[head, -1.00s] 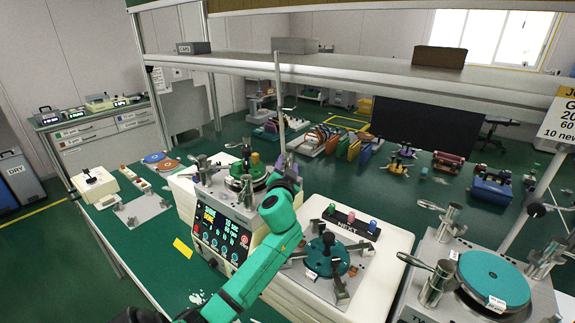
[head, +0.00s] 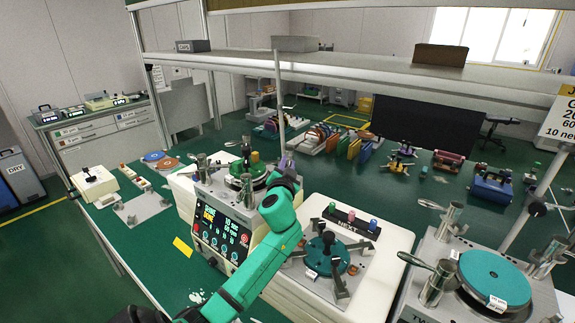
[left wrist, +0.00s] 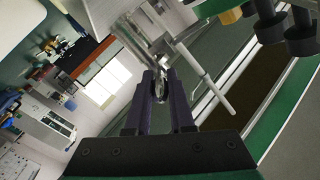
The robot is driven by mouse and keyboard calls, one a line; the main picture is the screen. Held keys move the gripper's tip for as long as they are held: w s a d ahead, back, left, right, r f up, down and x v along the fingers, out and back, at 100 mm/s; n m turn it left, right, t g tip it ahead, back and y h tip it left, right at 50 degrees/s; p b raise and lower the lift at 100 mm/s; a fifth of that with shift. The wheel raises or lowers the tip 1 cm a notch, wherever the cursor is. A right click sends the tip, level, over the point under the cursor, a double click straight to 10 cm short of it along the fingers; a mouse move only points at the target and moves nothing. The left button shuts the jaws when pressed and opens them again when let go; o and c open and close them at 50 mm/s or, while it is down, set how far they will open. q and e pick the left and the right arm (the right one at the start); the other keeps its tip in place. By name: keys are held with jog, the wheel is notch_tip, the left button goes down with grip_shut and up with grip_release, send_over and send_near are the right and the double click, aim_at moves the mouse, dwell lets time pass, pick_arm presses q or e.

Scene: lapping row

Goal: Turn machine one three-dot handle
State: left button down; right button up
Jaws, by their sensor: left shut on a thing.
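Machine one (head: 222,228) stands left of centre in the head view, with a lit panel on its front and a green round plate (head: 246,182) on top among metal clamp posts. My left gripper (head: 286,162) reaches over the plate's right side; its dark purple fingers are partly hidden by my wrist. In the left wrist view the fingers (left wrist: 160,86) are closed on a small round metal part, seemingly the handle (left wrist: 160,90). A metal rod with a pale end (left wrist: 216,96) slants beside them. I cannot make out three dots. My right gripper is out of view.
Another machine with a large teal disc (head: 494,277) is at the right. A shelf (head: 340,68) crosses above; a thin upright pole (head: 279,100) stands close behind my gripper.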

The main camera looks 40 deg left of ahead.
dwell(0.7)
pick_arm(q)
jog(key=shift+f+b, duration=0.25)
jog(key=shift+b, duration=0.1)
jog(key=shift+w+d+n+g+y+b, duration=0.25)
jog(key=shift+n+g+y+b, duration=0.4)
jog(key=shift+b, duration=0.45)
jog(key=shift+d+r+y, duration=0.1)
jog(key=shift+y, duration=0.25)
jog(key=shift+r, duration=0.1)
jog(key=c, duration=0.8)
grip_release()
jog(key=shift+s, duration=0.1)
